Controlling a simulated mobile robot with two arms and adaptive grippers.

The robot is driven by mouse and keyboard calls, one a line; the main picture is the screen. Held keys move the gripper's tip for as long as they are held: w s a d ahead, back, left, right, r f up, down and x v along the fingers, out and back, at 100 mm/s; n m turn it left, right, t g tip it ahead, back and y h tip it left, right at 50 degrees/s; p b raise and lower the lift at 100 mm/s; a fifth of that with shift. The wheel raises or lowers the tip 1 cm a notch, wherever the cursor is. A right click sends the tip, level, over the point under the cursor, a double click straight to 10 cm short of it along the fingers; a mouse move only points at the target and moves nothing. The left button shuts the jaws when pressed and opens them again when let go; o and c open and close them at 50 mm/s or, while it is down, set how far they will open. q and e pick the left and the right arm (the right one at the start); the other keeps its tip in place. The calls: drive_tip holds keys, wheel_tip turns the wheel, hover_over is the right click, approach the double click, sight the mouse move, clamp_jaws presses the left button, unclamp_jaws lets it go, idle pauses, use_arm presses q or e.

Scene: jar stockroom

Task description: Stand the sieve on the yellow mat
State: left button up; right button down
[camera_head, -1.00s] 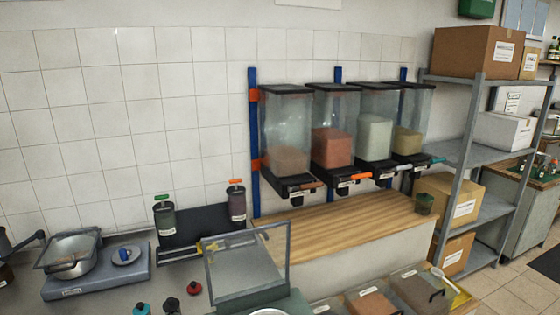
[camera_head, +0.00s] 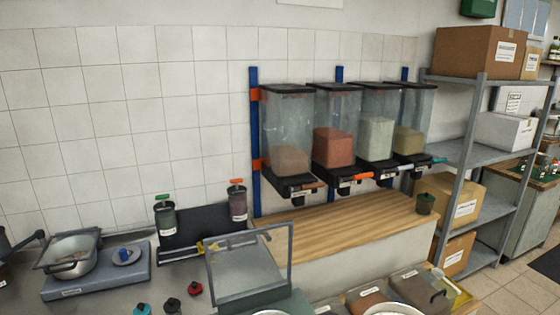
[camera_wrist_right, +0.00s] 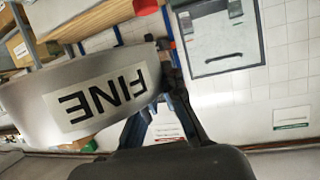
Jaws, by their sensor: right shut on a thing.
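The sieve (camera_wrist_right: 85,97) is a grey metal ring with an upside-down "FINE" label, large at the left of the right wrist view. My right gripper (camera_wrist_right: 168,95) is shut on its wall. A pale round rim at the bottom edge of the head view (camera_head: 393,309) appears to be the same sieve, mostly cut off. My left gripper is not in view.
Lidded bins (camera_head: 418,288) stand at the front right, close to the pale rim. A clear-lidded box (camera_head: 247,270) stands left of them. A wooden ledge (camera_head: 340,232) runs under the wall dispensers (camera_head: 333,130). A balance (camera_head: 95,275) and small jars occupy the left counter.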

drive_tip(key=d+m+h, duration=0.2)
drive_tip(key=d, duration=0.1)
drive_tip(key=shift+w+h, duration=0.1)
drive_tip(key=shift+h, duration=0.2)
drive_tip(key=shift+d+f+m+h+b, duration=0.25)
drive_tip(key=shift+f+b, duration=0.15)
drive_tip(key=shift+f, duration=0.05)
drive_tip(key=shift+d+f+m+h+b, duration=0.25)
drive_tip(key=shift+f+b, duration=0.15)
drive_tip(key=shift+f, duration=0.05)
wheel_tip(320, 180, down, 9)
drive_tip(key=b, duration=0.9)
drive_tip(key=shift+a, duration=0.15)
